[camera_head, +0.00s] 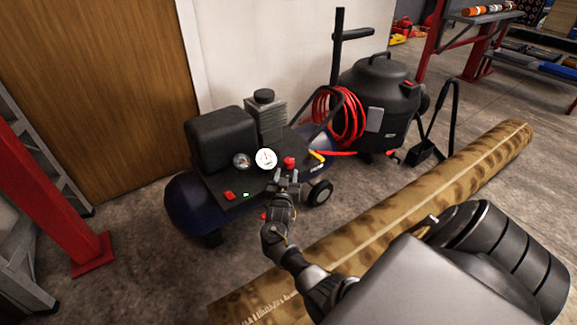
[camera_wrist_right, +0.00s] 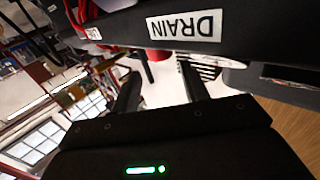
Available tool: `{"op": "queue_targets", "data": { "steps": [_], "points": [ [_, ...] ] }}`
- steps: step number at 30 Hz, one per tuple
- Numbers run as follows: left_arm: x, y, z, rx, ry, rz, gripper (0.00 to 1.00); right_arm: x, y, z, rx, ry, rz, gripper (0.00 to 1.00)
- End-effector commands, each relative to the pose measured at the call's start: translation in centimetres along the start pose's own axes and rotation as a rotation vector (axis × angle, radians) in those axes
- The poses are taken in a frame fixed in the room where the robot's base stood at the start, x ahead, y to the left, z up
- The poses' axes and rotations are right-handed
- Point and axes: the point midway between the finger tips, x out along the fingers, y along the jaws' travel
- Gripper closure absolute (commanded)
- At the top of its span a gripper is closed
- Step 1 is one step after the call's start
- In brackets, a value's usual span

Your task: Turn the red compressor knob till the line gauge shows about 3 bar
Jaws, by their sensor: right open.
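The compressor (camera_head: 185,205) has a dark blue tank and a black top panel, left of centre in the head view. The red knob (camera_head: 289,163) stands on the panel, right of a white-faced gauge (camera_head: 266,159). A smaller dark-rimmed gauge (camera_head: 241,160) is further left. The dials are too small to read, and I cannot tell their labels. My right gripper (camera_head: 288,179) is open just on the near side of the knob, apparently not around it. In the wrist view its fingers (camera_wrist_right: 162,92) are apart below a panel edge labelled DRAIN (camera_wrist_right: 185,26). My left gripper is out of view.
A red switch (camera_head: 230,195) sits on the panel's near left. A black vacuum drum (camera_head: 380,100) and coiled red hose (camera_head: 345,118) stand behind right. A rolled patterned rug (camera_head: 450,180) lies on the floor at right. A red post (camera_head: 50,190) stands left.

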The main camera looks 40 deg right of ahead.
Motion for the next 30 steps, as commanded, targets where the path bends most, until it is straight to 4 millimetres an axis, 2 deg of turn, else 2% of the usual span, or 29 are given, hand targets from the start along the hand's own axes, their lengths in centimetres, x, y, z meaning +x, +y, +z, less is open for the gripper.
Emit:
{"op": "queue_targets", "data": {
  "steps": [3, 10, 15, 23, 30],
  "points": [
    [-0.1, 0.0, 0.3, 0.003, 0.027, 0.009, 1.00, 2.4, 0.0, 0.3, -0.001, 0.003, 0.000, 0.55],
    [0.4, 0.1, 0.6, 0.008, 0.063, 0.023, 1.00, 5.5, -0.1, 0.2, 0.000, 0.001, -0.001, 0.55],
    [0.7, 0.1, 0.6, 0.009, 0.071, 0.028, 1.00, 6.5, 0.0, 0.1, 0.000, 0.000, -0.001, 0.55],
    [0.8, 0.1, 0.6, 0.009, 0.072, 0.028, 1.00, 6.5, 0.0, 0.0, 0.000, -0.001, -0.001, 0.55],
    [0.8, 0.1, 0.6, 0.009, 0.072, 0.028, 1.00, 6.5, 0.0, 0.0, 0.000, -0.001, -0.001, 0.85]
  ]
}}
